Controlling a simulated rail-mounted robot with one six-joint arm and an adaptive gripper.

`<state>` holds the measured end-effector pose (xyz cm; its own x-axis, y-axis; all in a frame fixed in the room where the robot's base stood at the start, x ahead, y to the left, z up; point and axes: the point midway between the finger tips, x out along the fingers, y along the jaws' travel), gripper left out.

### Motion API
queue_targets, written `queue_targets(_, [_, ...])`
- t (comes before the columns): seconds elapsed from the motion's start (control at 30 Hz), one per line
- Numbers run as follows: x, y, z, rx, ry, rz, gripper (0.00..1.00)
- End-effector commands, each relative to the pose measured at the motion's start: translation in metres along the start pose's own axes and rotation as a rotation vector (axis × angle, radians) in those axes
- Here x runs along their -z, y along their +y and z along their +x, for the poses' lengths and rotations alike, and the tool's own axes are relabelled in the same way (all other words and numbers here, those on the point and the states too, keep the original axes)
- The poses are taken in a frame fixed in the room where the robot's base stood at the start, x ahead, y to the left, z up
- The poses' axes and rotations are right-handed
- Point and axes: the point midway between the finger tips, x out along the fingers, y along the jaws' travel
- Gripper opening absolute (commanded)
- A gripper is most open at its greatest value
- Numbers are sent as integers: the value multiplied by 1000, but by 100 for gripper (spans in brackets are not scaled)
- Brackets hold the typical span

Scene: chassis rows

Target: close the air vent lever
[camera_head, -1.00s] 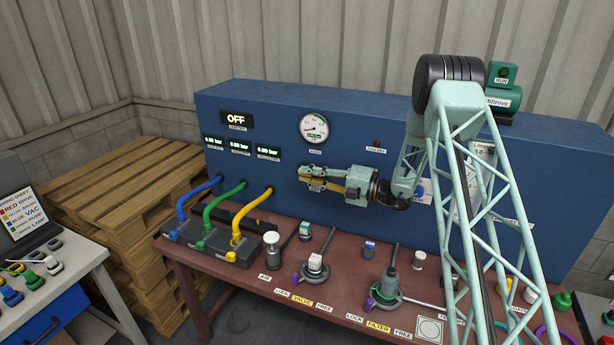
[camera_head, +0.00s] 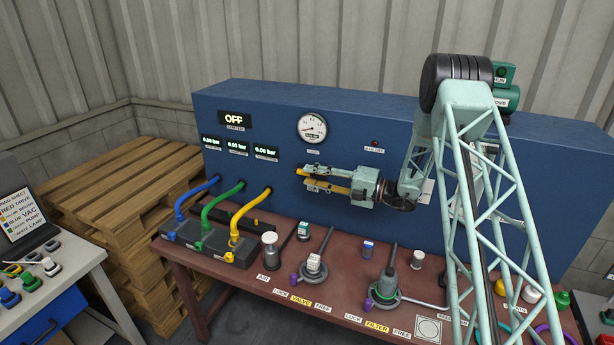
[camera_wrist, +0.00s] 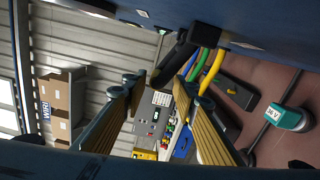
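My gripper (camera_head: 302,179) is held in front of the blue panel (camera_head: 226,97), below the round gauge. Its two fingers, with yellow inner pads, are apart and point left along the panel. In the wrist view my gripper (camera_wrist: 160,88) also shows its two ribbed fingers spread, with nothing clamped. A black lever-like bar (camera_wrist: 182,52) comes out from the panel side, its end in line with the gap between the fingertips. I cannot tell if a finger touches it. No lever shows clearly in the head view, where the gripper covers that part of the panel.
Blue, green and yellow hoses (camera_head: 237,211) run from the panel to dark blocks at the left. The red-brown bench (camera_head: 225,278) below carries a metal-topped jar (camera_head: 269,243) and upright-handled fixtures (camera_head: 388,284). Wooden pallets (camera_head: 110,195) stand at the left.

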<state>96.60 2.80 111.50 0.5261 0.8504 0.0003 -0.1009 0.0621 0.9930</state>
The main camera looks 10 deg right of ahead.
Motion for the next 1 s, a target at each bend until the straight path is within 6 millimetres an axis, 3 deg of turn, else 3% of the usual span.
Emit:
queue_targets(0.53, [-2,1,-75,0,-3,-2,26])
queue_targets(0.73, [-2,1,-89,0,-3,-3,26])
queue_targets(1.0, [-1,1,-94,0,-2,-3,26])
